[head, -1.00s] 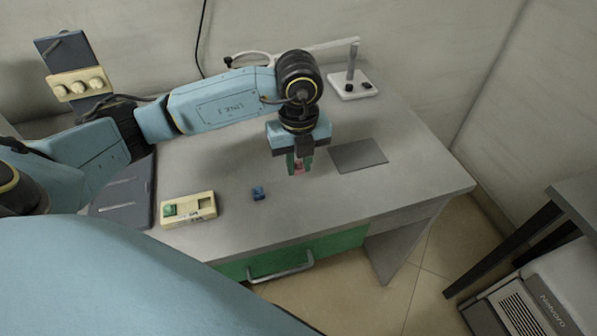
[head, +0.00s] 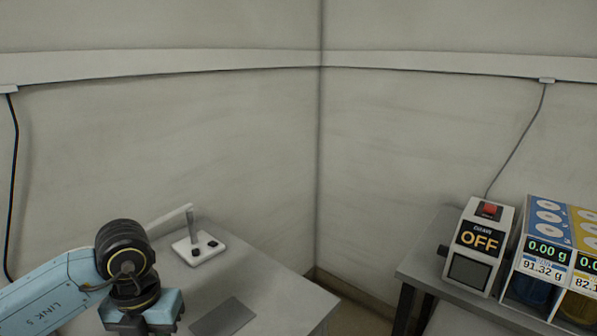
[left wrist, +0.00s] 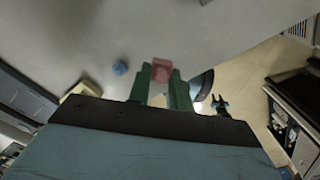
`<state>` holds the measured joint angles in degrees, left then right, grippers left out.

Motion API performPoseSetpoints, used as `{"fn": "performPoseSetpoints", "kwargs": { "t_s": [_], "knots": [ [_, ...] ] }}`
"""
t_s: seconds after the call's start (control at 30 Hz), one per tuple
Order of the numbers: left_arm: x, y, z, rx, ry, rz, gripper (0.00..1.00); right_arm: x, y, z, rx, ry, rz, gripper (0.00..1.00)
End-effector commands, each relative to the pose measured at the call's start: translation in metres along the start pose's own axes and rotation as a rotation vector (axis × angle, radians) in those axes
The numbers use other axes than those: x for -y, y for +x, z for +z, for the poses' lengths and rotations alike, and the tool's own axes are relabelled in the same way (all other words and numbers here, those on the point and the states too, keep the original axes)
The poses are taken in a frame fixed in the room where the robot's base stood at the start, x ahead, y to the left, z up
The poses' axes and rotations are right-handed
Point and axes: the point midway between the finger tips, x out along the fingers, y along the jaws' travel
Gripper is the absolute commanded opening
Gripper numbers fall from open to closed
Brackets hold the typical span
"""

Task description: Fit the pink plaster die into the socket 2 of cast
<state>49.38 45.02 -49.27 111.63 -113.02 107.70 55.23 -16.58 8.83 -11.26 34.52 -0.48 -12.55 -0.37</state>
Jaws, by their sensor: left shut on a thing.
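In the left wrist view the pink plaster die (left wrist: 160,70) sits between the green fingertips of my left gripper (left wrist: 160,80), which is shut on it. The grey tabletop lies beyond it. A beige block (left wrist: 84,89), probably the cast, shows only partly past the gripper body at left; its sockets are hidden. In the head view only my left arm and upper wrist show at lower left; the fingers and die are below the frame. A small dark two-pronged shape (left wrist: 220,105), maybe my right gripper, shows in the left wrist view; its opening is unclear.
In the head view the table bears a grey mat (head: 222,318) and a white stand (head: 199,248). At right, a side table carries an OFF switch box (head: 478,245) and dispensers (head: 545,265) with readouts.

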Motion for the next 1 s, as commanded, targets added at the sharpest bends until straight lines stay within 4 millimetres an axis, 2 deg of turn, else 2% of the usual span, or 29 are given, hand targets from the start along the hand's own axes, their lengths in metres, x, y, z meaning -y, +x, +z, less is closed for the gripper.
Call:
{"fn": "performPoseSetpoints", "kwargs": {
  "t_s": [1.0],
  "knots": [
    [0.022, -0.007, 0.007, 0.001, 1.945, -0.002, 0.00, 0.001, 0.000, -0.001, -0.002, -0.001, -0.001, 0.36]
  ]
}}
